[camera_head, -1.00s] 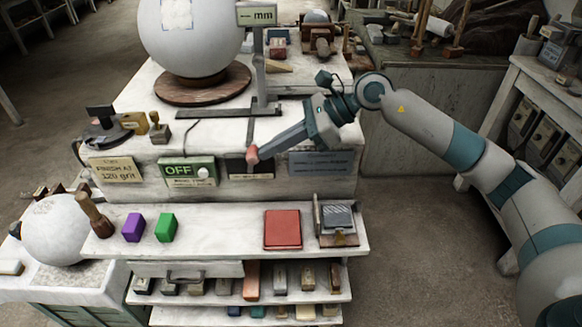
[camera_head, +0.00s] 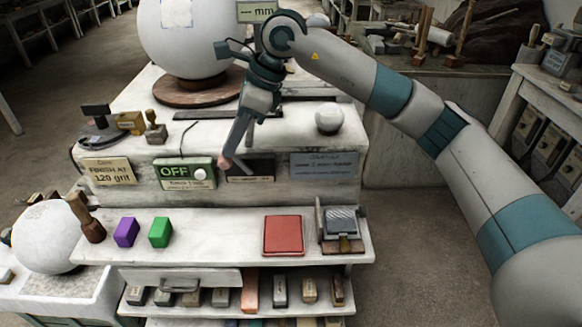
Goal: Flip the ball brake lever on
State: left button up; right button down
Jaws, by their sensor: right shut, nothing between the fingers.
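The large plaster ball (camera_head: 185,42) rests on a round wooden base (camera_head: 190,86) on the bench top. A dark plate (camera_head: 252,168) is to the right of the sign. No brake lever is clearly made out. My left gripper is not in view.
A small white ball (camera_head: 328,118) sits on the bench top at right. Stamps (camera_head: 130,122) stand at left. The lower shelf carries a purple block (camera_head: 126,232), a green block (camera_head: 160,232), a red book-like block (camera_head: 283,235) and a metal device (camera_head: 341,228).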

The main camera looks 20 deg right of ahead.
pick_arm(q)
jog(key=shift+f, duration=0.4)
pick_arm(e)
jog(key=shift+a+f, duration=0.1)
jog(key=shift+a, duration=0.15)
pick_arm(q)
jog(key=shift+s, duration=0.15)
pick_arm(e)
jog(key=shift+r, duration=0.25)
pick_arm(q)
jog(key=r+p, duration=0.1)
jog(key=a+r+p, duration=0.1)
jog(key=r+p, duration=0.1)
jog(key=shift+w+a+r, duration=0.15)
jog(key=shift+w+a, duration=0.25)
pick_arm(e)
notch_tip(320, 180, up, 10)
jog(key=shift+w+f, duration=0.15)
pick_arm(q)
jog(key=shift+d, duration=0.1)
pick_arm(e)
jog(key=shift+d, duration=0.15)
